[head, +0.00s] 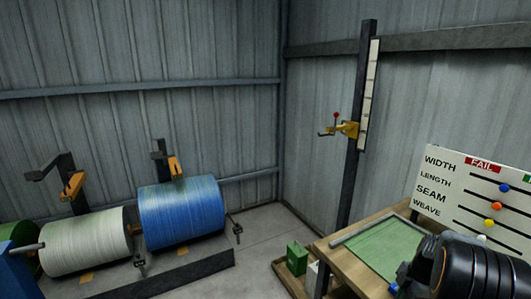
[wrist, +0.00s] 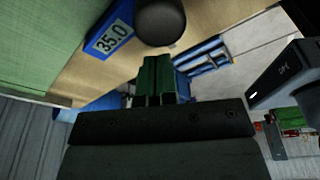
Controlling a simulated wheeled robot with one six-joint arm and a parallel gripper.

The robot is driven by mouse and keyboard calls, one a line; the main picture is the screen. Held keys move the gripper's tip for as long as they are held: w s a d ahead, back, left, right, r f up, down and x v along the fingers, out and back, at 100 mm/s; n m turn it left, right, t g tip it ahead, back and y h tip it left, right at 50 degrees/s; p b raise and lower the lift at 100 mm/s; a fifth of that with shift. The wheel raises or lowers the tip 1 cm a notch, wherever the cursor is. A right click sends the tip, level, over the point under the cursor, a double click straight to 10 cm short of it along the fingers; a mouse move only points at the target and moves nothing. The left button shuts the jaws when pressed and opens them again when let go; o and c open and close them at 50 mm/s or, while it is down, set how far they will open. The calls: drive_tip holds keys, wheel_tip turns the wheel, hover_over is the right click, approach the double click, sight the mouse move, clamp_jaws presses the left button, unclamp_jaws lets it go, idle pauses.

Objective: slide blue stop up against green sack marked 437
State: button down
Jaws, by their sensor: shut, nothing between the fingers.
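A green sack (head: 382,248) lies flat on the wooden table in the head view. It fills the upper left of the wrist view (wrist: 45,40). I cannot read 437 on it. A blue piece marked 35.0 (wrist: 122,22), seemingly the blue stop, is beside the sack's edge in the wrist view, with a dark round knob (wrist: 160,22) next to it. I cannot tell whether it touches the sack. My gripper (wrist: 157,72) is shut and empty, its narrow fingers close together below the knob in that picture. In the head view my arm hides the gripper.
A board (head: 470,190) with WIDTH, LENGTH, SEAM, WEAVE rows and a red FAIL mark stands behind the table. A post (head: 357,130) with a yellow bracket rises at the wall. Blue (head: 182,212) and white (head: 85,242) rolls are left. A green box (head: 297,258) sits beside the table.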

drive_tip(key=a+p+v, duration=0.1)
drive_tip(key=p+v, duration=0.2)
drive_tip(key=v, duration=0.3)
drive_tip(key=shift+r+p, duration=0.35)
drive_tip(key=shift+r, duration=0.2)
drive_tip(key=shift+a, duration=0.1)
